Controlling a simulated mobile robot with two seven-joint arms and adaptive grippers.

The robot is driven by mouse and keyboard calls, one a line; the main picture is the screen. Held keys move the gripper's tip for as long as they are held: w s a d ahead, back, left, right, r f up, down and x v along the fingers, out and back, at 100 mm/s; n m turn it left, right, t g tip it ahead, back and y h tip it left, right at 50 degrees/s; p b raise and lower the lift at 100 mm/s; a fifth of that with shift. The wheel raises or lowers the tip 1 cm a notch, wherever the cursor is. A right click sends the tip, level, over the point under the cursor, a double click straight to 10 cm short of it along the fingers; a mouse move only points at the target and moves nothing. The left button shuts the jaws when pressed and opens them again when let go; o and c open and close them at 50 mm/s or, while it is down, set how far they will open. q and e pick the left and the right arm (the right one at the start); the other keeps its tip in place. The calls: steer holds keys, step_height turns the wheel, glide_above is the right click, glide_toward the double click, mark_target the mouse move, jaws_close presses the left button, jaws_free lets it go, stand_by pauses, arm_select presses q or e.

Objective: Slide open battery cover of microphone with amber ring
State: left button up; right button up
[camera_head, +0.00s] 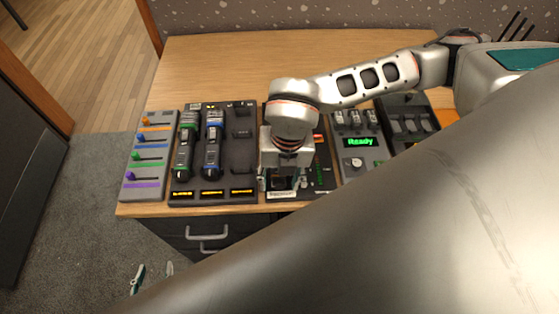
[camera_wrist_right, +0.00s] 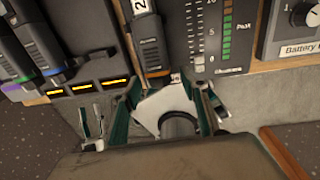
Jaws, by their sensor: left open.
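A dark handheld microphone body with an orange band (camera_wrist_right: 150,46) shows at the top of the right wrist view, and I take it for the amber-ring one. In the head view my right gripper (camera_head: 286,184) hangs over that panel and hides most of this microphone. Its fingers are apart, with nothing seen held. My left gripper (camera_head: 153,273) is open, low at the left, in front of the desk.
A rack (camera_head: 207,107) holds a green-ringed microphone (camera_head: 184,145) and a blue-ringed microphone (camera_head: 212,145); its right slot is empty. A fader panel (camera_head: 147,160) stands left. A panel reading "Ready" (camera_head: 361,142) stands right. The desk behind (camera_head: 230,65) is clear; drawer handles (camera_head: 208,236) stick out in front.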

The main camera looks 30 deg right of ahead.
mark_target(284, 183)
steer(key=shift+r, duration=0.15)
step_height(284, 183, up, 12)
steer(key=shift+s+d, duration=0.25)
steer(key=shift+d, duration=0.2)
steer(key=shift+s+f, duration=0.1)
steer(key=shift+f, duration=0.1)
